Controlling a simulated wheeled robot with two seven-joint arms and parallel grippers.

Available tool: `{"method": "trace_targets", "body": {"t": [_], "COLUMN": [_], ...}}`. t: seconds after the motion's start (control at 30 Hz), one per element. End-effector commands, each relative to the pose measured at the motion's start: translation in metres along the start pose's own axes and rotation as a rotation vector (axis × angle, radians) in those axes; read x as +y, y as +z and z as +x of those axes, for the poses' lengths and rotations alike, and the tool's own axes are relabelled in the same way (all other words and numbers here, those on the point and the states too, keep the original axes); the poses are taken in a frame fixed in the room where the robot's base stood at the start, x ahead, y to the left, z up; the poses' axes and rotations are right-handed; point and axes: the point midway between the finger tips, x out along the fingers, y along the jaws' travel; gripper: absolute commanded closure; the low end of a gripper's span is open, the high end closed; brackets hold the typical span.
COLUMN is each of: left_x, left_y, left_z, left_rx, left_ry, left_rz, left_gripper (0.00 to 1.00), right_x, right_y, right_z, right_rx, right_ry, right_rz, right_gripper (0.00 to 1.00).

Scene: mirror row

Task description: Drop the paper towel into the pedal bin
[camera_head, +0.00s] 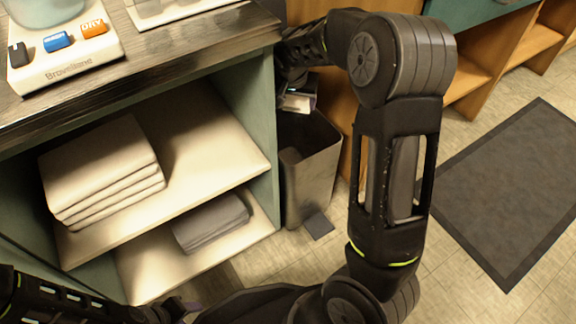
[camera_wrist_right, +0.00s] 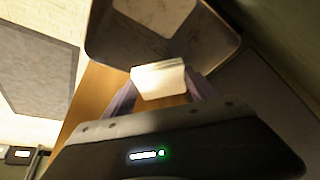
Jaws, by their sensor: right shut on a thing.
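The pedal bin (camera_head: 305,170) is a grey open-topped box on the floor beside the teal shelf unit, with a dark pedal (camera_head: 319,225) at its foot. My right gripper (camera_head: 300,88) is over the bin's mouth, partly hidden by its own arm. In the right wrist view, its two fingers (camera_wrist_right: 162,88) are shut on a white folded paper towel (camera_wrist_right: 158,78). The bin's dark opening (camera_wrist_right: 215,40) lies just beyond the towel, with a pale patch inside. My left gripper (camera_head: 172,311) is low at the bottom edge; its fingers are unclear.
The shelf unit (camera_head: 262,130) holds folded cream towels (camera_head: 100,165) and grey cloths (camera_head: 210,222). A device with coloured switches (camera_head: 65,55) sits on its dark top. Wooden cabinets (camera_head: 470,70) stand behind. A dark mat (camera_head: 515,180) lies on the tiled floor to the right.

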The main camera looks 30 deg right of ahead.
Motion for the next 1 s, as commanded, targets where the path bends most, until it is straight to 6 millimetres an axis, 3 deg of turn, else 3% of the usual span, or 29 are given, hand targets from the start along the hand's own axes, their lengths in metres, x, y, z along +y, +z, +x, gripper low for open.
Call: {"method": "trace_targets", "body": {"t": [0.03,0.2,0.53,0.57,0.83,1.0], "left_x": [-0.003,-0.005,-0.004,-0.004,-0.004,-0.005], "left_y": [0.000,-0.001,-0.002,-0.002,-0.002,-0.002], "left_z": [0.008,0.015,0.016,0.016,0.016,0.016], "left_rx": [0.002,0.007,0.009,0.009,0.009,0.008], "left_ry": [0.000,0.000,0.000,0.000,0.000,0.000], "left_rz": [0.000,-0.001,0.000,0.000,0.000,-0.001], "left_gripper": [0.52,0.52,0.52,0.52,0.52,0.52], "right_x": [0.000,0.000,0.000,0.000,0.000,0.000], "right_y": [0.004,0.009,0.009,0.009,0.009,0.009], "right_z": [0.009,0.019,0.020,0.019,0.019,0.019], "right_rx": [-0.001,-0.001,-0.001,-0.001,-0.001,0.000], "right_ry": [0.001,0.001,0.001,0.001,0.001,0.000], "right_rz": [0.000,0.000,0.000,0.000,0.000,0.000], "right_gripper": [0.72,0.72,0.72,0.33,0.10,0.09]}}
